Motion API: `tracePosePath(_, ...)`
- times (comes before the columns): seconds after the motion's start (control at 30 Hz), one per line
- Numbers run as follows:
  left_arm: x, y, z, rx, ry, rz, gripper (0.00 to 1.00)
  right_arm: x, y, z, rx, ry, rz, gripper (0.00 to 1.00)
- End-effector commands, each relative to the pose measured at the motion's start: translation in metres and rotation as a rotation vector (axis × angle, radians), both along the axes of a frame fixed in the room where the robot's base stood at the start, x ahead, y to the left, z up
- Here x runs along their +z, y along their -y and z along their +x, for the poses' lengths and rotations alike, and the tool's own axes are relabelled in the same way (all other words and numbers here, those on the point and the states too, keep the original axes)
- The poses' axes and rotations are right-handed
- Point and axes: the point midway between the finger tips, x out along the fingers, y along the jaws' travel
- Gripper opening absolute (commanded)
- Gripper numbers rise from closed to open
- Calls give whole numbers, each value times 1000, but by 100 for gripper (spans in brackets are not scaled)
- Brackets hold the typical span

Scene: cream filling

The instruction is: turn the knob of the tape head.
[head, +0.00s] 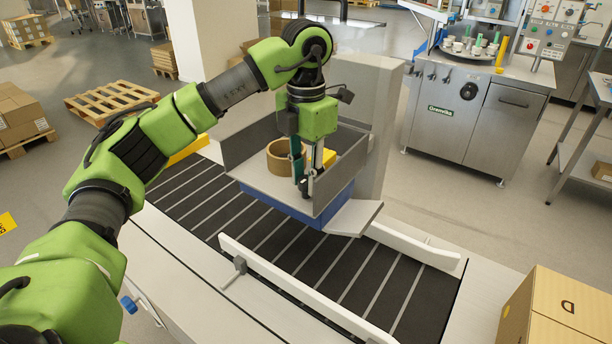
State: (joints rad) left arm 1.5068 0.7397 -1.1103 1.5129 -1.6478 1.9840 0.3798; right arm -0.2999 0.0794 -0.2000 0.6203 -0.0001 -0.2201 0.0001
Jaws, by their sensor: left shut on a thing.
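The tape head (233,147) stands over the conveyor in the head view, with grey side plates and a blue base (290,207). A tan tape roll (277,163) sits inside it. My left arm comes in from the left and bends down over the tape head. My left gripper (305,184) points down at its open front, beside the tape roll, and is shut on the knob. The fingers hide most of the knob, so its turn angle cannot be seen. My right gripper is not in view.
A conveyor (375,287) with dark rollers runs under the tape head, with white guide rails (300,290) on it. A cardboard box (560,310) stands at the lower right. A steel filling machine (470,110) is behind right. Wooden pallets (112,99) lie at left.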

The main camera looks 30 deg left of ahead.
Motion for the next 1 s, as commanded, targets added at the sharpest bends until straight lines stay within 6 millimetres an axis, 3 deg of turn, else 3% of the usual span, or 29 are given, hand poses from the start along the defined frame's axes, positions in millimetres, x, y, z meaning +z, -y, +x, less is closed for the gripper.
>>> tracePosePath(0.73, 0, 0, 0, 88, 1, 0, 3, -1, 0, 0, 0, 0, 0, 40)
tracePosePath(0.77, 0, 0, 0, 88, 1, 0, 30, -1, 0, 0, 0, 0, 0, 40)
tracePosePath(0.8, 0, 0, 0, 88, 1, 0, 40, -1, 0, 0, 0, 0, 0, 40)
tracePosePath(1.0, 0, 1, 0, 84, 1, -1, 41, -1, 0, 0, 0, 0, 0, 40)
